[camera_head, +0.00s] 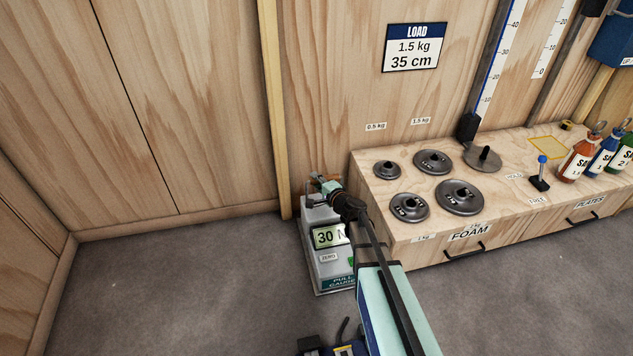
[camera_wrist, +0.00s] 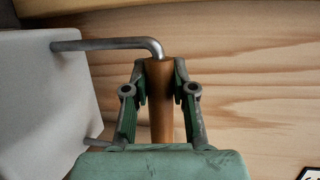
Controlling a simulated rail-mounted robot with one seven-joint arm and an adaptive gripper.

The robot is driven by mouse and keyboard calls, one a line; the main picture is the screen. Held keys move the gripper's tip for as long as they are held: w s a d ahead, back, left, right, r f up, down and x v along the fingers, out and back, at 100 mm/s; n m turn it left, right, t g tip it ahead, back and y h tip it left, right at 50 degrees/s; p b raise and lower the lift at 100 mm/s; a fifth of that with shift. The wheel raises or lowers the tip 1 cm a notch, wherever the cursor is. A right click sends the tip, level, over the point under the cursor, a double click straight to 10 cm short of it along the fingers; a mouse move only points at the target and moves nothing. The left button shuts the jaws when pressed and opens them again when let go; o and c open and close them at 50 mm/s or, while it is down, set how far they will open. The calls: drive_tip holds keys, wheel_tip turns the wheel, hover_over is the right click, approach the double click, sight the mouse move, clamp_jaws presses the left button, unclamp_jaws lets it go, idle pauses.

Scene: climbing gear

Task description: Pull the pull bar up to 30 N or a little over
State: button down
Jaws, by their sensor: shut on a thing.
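The pull gauge (camera_head: 325,245) is a pale grey box standing on the floor against the wooden wall, left of the wooden bench. Its display (camera_head: 328,237) reads 30 N, with the unit partly covered by my arm. A ZERO label sits below the display. The pull bar (camera_wrist: 160,100) is a brown wooden grip on a bent metal rod, seen in the wrist view. My gripper (camera_wrist: 160,90) is shut around the wooden grip, one finger on each side. In the head view my gripper (camera_head: 322,188) is at the top of the gauge, and my arm hides part of it.
The wooden bench (camera_head: 400,235) stands right of the gauge, with several grey weight plates (camera_head: 460,197) on top. A LOAD sign (camera_head: 414,47) reads 1.5 kg, 35 cm. Bottles (camera_head: 580,158) stand at the far right. The floor (camera_head: 180,285) to the left is clear.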

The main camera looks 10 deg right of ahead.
drive_tip(key=shift+w+f+b, duration=0.15)
drive_tip(key=shift+f+b, duration=1.05)
drive_tip(key=shift+b, duration=0.15)
drive_tip(key=c, duration=0.9)
unclamp_jaws()
drive_tip(key=shift+o, duration=0.2)
